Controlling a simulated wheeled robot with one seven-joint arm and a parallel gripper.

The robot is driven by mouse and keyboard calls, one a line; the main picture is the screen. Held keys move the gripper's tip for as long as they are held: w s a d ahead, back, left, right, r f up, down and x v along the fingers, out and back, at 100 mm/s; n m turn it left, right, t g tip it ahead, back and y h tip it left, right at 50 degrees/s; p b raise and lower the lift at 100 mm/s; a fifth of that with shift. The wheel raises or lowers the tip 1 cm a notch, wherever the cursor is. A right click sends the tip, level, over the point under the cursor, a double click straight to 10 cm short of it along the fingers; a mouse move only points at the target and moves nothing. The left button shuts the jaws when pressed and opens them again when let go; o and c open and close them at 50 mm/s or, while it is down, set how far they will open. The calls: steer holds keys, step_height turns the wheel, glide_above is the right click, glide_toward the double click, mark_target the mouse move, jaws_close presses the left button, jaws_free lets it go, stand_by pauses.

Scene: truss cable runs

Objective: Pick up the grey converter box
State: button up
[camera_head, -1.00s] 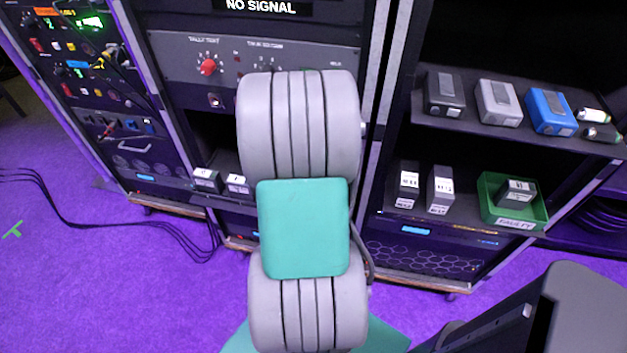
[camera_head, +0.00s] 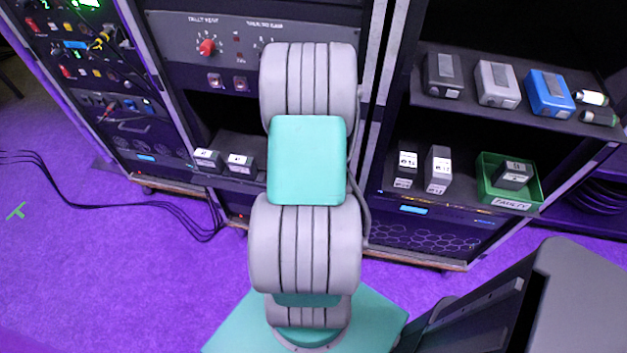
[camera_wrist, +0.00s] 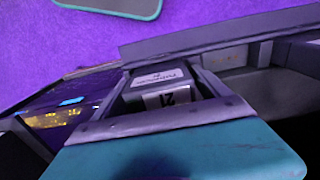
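The grey box (camera_head: 497,84), which fits the name grey converter box, sits on the upper right shelf between a black box (camera_head: 443,76) and a blue box (camera_head: 549,94). Nothing touches it. My gripper is hidden behind my arm in the head view. In the wrist view a teal block with a grey edge (camera_wrist: 185,150) fills the bottom; I cannot make out two fingertips or whether they are apart. Just beyond that edge is a dark box (camera_wrist: 150,88) with white labels, one reading 21. I cannot tell which box of the head view this is.
Two labelled boxes (camera_head: 422,168) stand on the lower right shelf beside a green FAULTY bin (camera_head: 509,203) with a box in it. Two more labelled boxes (camera_head: 223,160) stand in the middle rack. Connectors (camera_head: 595,107) lie by the blue box. Cables (camera_head: 120,200) cross the left floor.

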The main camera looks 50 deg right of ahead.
steer(key=c, duration=1.5)
steer(key=shift+o, duration=0.2)
steer(key=shift+r, duration=0.1)
